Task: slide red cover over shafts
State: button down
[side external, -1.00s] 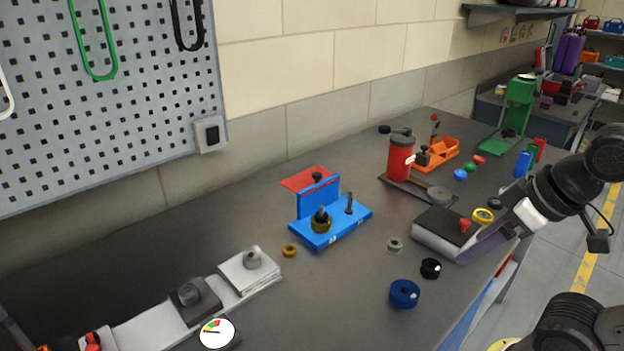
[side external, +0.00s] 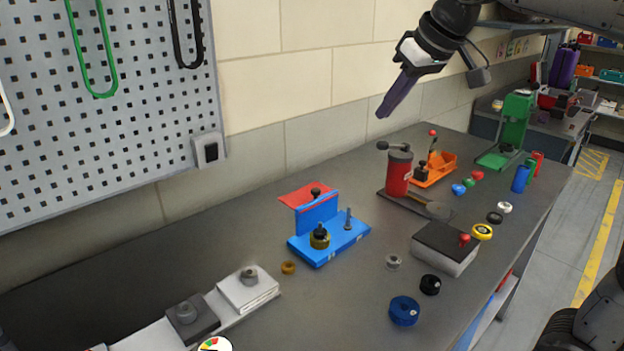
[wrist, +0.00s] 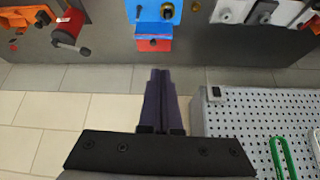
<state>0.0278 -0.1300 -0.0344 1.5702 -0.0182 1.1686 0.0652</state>
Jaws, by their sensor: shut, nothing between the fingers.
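The blue fixture (side external: 345,240) stands on the bench, with an upright blue back plate. The translucent red cover (side external: 304,194) sits at the top of that plate, tilted out toward the wall, with a dark knob on it. On the fixture base are a shaft with a brass-coloured ring (side external: 320,239) and a thinner bare shaft (side external: 348,220). In the wrist view the red cover (wrist: 153,45) lies beyond my fingertips. My gripper (side external: 382,112) is shut and empty, high above the bench near the wall, up and right of the fixture; it also shows in the wrist view (wrist: 160,72).
A red grinder-like cylinder (side external: 398,172) and an orange tray (side external: 436,168) stand right of the fixture. A black-topped box (side external: 445,247), a blue ring (side external: 404,311) and several small rings lie in front. A pegboard (side external: 110,90) is on the wall at left.

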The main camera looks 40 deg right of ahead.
jog(key=w+d, duration=0.1)
jog(key=w, duration=0.8)
jog(key=g, duration=0.2)
send_over(309, 193)
jog(key=s, duration=0.1)
notch_tip(309, 193, down, 15)
jog(key=shift+s+a+m+g, duration=0.1)
jog(key=shift+a+m+g, duration=0.05)
jog(key=shift+m+g, duration=0.2)
jog(key=x, duration=0.9)
jog(key=shift+f, duration=0.5)
jog(key=shift+s+a+f, duration=0.1)
jog(key=shift+s+f, duration=0.05)
jog(key=shift+s, duration=0.75)
jog(key=shift+s+a+f, duration=0.1)
jog(key=shift+s+f, duration=0.05)
jog(key=shift+s, duration=0.7)
jog(key=shift+s, duration=0.1)
